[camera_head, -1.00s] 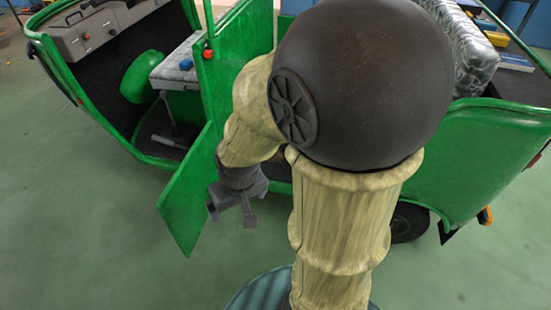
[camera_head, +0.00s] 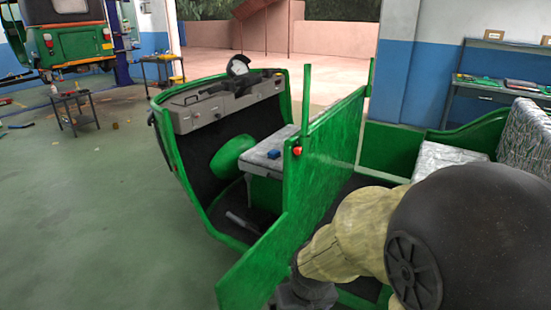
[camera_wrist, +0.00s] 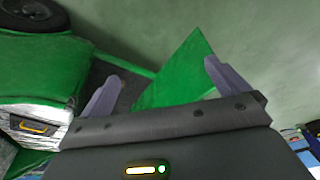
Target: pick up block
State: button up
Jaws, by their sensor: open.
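A small blue block (camera_head: 274,154) lies on the grey seat (camera_head: 262,158) at the front of the green rickshaw in the head view. It is not visible in the wrist view. My gripper (camera_wrist: 162,88) is open, with its two fingers apart and nothing between them. Past the fingers is a green panel (camera_wrist: 178,75) of the rickshaw. In the head view my gripper is at the bottom edge, on the near side of the green partition (camera_head: 322,150) and apart from the block. Its fingers cannot be made out there.
The partition stands between my arm and the front seat. The rickshaw's dashboard (camera_head: 225,103) is beyond. Open floor (camera_head: 110,190) lies to the left. A workbench (camera_head: 500,92) stands at the back right.

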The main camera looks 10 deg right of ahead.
dwell(0.3)
jog(key=shift+r+p, duration=0.3)
jog(key=c, duration=0.6)
jog(key=w+p+v, duration=0.2)
jog(key=p+v, duration=0.6)
jog(key=w+r+p+v, duration=0.1)
jog(key=p+v, duration=0.8)
jog(key=shift+w, duration=0.4)
jog(key=shift+f, duration=0.1)
